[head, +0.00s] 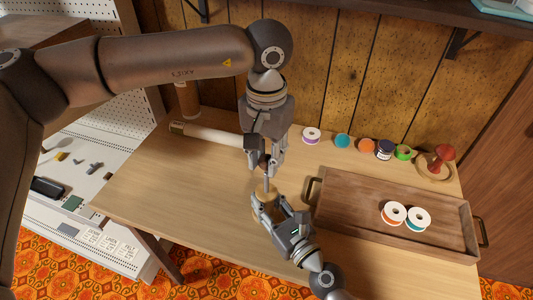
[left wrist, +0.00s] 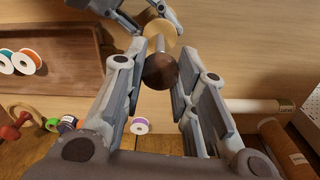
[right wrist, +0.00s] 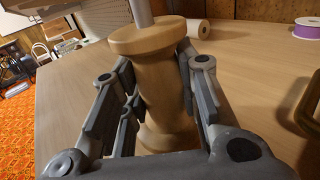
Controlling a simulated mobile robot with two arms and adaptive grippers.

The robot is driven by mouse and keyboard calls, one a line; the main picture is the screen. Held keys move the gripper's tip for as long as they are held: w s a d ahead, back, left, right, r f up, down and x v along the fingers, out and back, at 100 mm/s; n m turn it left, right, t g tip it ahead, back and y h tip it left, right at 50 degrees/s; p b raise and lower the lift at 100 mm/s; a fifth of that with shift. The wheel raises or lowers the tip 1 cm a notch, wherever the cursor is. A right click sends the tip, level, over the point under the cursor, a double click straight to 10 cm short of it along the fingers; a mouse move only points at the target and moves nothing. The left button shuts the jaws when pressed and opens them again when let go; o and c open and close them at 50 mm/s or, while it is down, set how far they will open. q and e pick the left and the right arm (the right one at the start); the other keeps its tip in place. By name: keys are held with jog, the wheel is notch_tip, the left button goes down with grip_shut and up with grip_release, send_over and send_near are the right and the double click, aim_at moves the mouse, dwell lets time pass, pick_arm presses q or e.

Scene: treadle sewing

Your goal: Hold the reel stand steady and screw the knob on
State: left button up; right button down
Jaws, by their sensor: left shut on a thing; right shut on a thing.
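The reel stand (right wrist: 160,80) is a pale turned-wood spool shape with a grey metal rod (right wrist: 143,14) rising from its top. It stands upright on the table, and its flange also shows in the left wrist view (left wrist: 160,30). My right gripper (head: 267,214) is shut around the stand's waist. My left gripper (head: 262,166) points down above the stand, shut on the dark brown round knob (left wrist: 160,71). The knob lines up with the rod's top end. I cannot tell whether it is threaded on.
A wooden tray (head: 341,222) with two thread spools (head: 394,213) lies at the right. Several spools and a red mushroom-shaped item (head: 439,158) line the table's back. A cream roll (head: 208,134) lies behind my left gripper. The table's left part is clear.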

pick_arm(q)
jog(key=shift+f, duration=0.85)
jog(key=shift+f, duration=0.6)
jog(key=m, duration=0.6)
jog(key=shift+m, duration=0.3)
jog(key=o, duration=0.7)
jog(key=shift+r, duration=0.1)
